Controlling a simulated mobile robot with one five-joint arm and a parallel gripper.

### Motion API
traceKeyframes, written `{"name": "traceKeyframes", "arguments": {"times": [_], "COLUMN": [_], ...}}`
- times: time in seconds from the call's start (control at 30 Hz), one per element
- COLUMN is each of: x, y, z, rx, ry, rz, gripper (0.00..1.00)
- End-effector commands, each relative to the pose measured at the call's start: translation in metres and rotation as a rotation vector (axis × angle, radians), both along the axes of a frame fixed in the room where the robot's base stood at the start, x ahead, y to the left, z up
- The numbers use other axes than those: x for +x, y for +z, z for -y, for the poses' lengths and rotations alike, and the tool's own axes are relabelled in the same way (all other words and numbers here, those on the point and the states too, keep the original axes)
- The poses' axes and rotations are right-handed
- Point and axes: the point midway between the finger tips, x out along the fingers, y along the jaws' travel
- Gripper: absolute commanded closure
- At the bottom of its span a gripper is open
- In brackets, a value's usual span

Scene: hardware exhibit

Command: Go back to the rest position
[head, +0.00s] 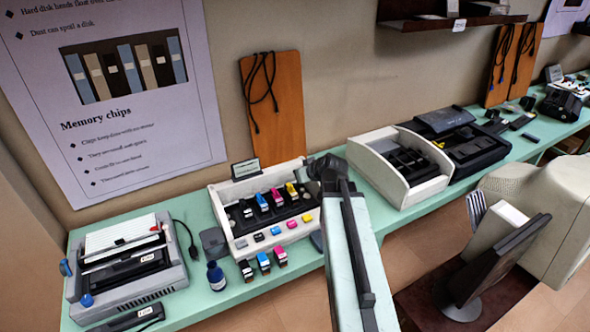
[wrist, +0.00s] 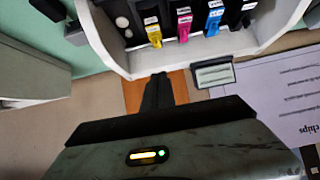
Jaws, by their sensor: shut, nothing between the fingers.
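My arm reaches up from the bottom middle of the head view. My gripper (head: 328,168) is at its far end, at the right end of the white cartridge tray (head: 226,226). In the wrist view my gripper (wrist: 158,80) shows as a dark, narrow shape, shut and empty. The tray's white wall (wrist: 190,52) is just beyond it in that view, with yellow (wrist: 153,33), magenta (wrist: 184,22) and blue cartridges in slots. Whether the gripper touches the tray cannot be told.
Several small cartridges (head: 264,262) stand before the tray on the green bench (head: 215,297). An open white case (head: 410,188) is to the right. A monitor (head: 502,262) stands at lower right.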

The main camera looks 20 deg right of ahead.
Motion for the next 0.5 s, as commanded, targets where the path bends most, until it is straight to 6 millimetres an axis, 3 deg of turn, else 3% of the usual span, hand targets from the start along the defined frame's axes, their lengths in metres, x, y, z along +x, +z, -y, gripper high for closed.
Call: {"name": "traceKeyframes", "arguments": {"times": [0.17,0.27,0.37,0.4,0.5], "x": [0.000,0.007,0.019,0.019,-0.009], "y": [0.000,0.000,-0.001,-0.005,-0.031], "z": [-0.001,-0.024,-0.086,-0.120,-0.198], "rx": [0.000,0.000,-0.006,-0.023,-0.041], "ry": [0.001,0.035,0.126,0.182,0.298], "rz": [0.000,0.000,-0.003,-0.024,-0.183], "gripper": [1.00,1.00,1.00,1.00,1.00]}}
